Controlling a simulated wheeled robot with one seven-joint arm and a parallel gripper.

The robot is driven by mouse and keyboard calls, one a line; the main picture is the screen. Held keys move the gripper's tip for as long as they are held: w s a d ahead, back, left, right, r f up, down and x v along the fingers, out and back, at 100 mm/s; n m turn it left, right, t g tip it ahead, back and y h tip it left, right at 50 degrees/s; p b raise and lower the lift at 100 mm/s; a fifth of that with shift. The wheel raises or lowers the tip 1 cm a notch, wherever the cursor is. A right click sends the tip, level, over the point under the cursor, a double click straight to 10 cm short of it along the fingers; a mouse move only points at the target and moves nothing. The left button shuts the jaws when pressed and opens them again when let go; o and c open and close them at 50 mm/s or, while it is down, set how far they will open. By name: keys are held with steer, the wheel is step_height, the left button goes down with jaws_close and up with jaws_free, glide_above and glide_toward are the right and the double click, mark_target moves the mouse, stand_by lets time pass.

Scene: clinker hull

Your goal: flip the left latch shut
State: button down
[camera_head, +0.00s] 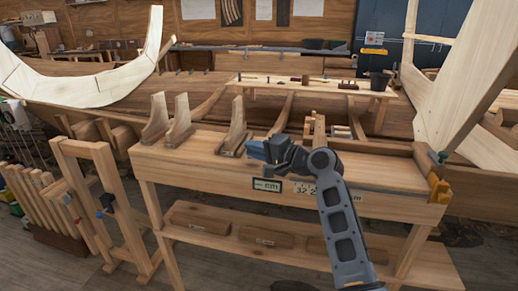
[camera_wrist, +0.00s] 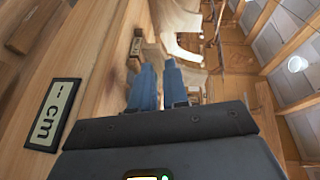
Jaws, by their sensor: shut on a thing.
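A small wooden block (camera_wrist: 135,47) with a dark plate is just left of the fingertips. I cannot make out the left latch clearly in either view.
Two more uprights (camera_head: 156,118) (camera_head: 179,120) stand left on the bench (camera_head: 200,165). A "cm" label (camera_head: 267,185) is on its front edge. An orange clamp (camera_head: 438,188) is at its right end. A trestle (camera_head: 95,195) stands on the floor at left.

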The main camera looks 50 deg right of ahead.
steer(key=s+d+f+n+g+y+b, duration=0.1)
steer(key=s+d+f+n+y+b, duration=0.15)
steer(key=s+n, duration=0.45)
steer(key=s+d+f+n+y+b, duration=0.1)
steer(key=s+n+b, duration=0.35)
steer(key=n, duration=0.55)
steer(key=s+d+r+n+y, duration=0.1)
steer(key=s+d+r+n, duration=0.1)
steer(key=r, duration=0.3)
steer(key=shift+s+d+n, duration=0.35)
steer(key=shift+d+n, duration=0.15)
steer(key=shift+d, duration=0.25)
steer(key=p+x, duration=0.2)
steer(key=x, duration=1.2)
steer(key=shift+p, duration=0.3)
steer(key=shift+a, duration=0.2)
